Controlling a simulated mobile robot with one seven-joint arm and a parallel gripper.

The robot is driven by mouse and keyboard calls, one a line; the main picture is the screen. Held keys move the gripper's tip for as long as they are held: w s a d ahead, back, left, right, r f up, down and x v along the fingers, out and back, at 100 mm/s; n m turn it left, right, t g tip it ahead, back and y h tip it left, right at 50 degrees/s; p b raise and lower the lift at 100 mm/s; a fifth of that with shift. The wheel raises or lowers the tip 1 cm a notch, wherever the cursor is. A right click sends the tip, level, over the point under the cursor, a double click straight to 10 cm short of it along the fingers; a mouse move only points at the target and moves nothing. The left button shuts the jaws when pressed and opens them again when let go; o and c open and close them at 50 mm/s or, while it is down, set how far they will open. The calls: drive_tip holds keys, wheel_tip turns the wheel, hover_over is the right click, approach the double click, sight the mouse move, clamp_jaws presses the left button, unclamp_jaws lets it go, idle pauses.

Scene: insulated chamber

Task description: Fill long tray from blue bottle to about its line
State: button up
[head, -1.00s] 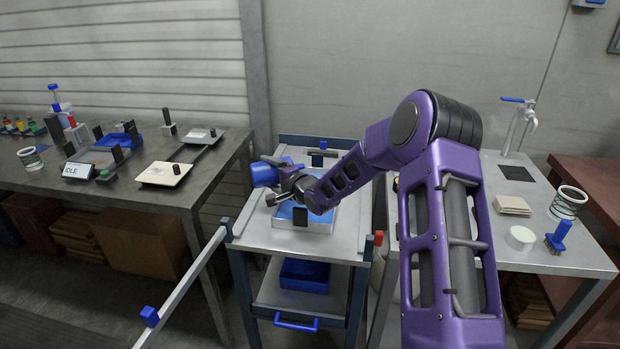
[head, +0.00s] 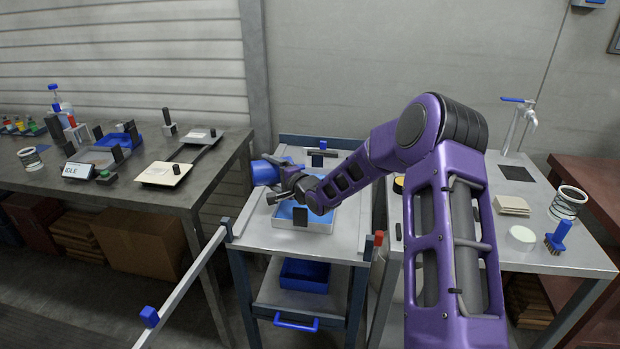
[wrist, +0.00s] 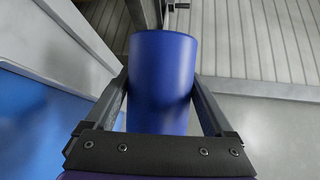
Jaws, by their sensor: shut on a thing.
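The blue bottle (head: 264,171) lies tipped on its side above the cart, held just over the left back of the long tray. My gripper (head: 284,180) is shut on the bottle. In the wrist view the bottle's blue body (wrist: 163,75) sits between the two fingers. The long tray (head: 318,227) is pale-walled with blue inside and a black handle at its front. My arm hides its right back part. I cannot make out a fill line, a stream, or the bottle's mouth.
The tray stands on a grey cart (head: 262,236) with a blue bin (head: 304,276) on its lower shelf. A bench (head: 215,165) with an IDLE sign (head: 77,171) stands left. A table with a tap (head: 522,125), a brush (head: 557,237) and a white round dish (head: 521,238) stands right.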

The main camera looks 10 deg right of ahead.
drive_tip(key=shift+d+r+m, duration=0.1)
drive_tip(key=shift+r+m, duration=0.2)
drive_tip(key=shift+r, duration=0.1)
idle(0.8)
